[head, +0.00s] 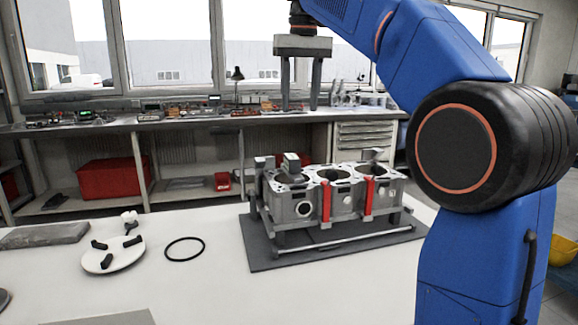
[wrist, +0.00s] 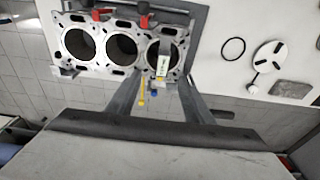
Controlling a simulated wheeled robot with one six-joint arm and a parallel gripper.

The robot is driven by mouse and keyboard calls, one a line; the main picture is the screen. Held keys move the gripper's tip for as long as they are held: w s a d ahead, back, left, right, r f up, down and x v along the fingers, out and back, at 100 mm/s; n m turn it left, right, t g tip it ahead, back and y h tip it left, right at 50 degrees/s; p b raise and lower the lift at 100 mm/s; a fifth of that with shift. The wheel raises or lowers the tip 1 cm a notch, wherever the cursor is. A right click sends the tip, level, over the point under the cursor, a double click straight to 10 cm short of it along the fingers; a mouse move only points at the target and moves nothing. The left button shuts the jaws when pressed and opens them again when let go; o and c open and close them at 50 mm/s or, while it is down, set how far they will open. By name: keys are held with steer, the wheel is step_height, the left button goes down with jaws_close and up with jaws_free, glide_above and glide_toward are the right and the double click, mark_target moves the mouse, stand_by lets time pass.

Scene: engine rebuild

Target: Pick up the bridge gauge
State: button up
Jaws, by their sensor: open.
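The engine block (head: 330,200) stands on a dark mat with its open bores facing up. A small grey block-like piece, which looks like the bridge gauge (head: 292,163), sits on top at the left bore. In the wrist view the gauge (wrist: 164,55) lies across the rightmost bore, with a pale yellow-green mark on its near end. My gripper (head: 300,108) is open and empty, its two fingers pointing down, well above the block. In the wrist view my gripper (wrist: 165,80) has its fingers spread on either side of the gauge's line, apart from it.
A black ring (head: 185,249) and a white disc (head: 112,254) with dark pieces lie on the white table at left, near a grey slab (head: 44,236). A cluttered bench (head: 190,121) runs behind.

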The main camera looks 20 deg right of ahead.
steer(key=w, duration=0.2)
glide_toward(292, 156)
steer(key=f, duration=0.5)
steer(key=shift+w+d+f, duration=0.2)
steer(key=shift+w, duration=0.2)
steer(key=shift+w+a+f, duration=0.15)
steer(key=shift+f, duration=1.2)
steer(key=shift+w+a+f, duration=0.1)
steer(key=shift+w+f, duration=0.05)
steer(key=shift+f, duration=1.15)
jaws_close()
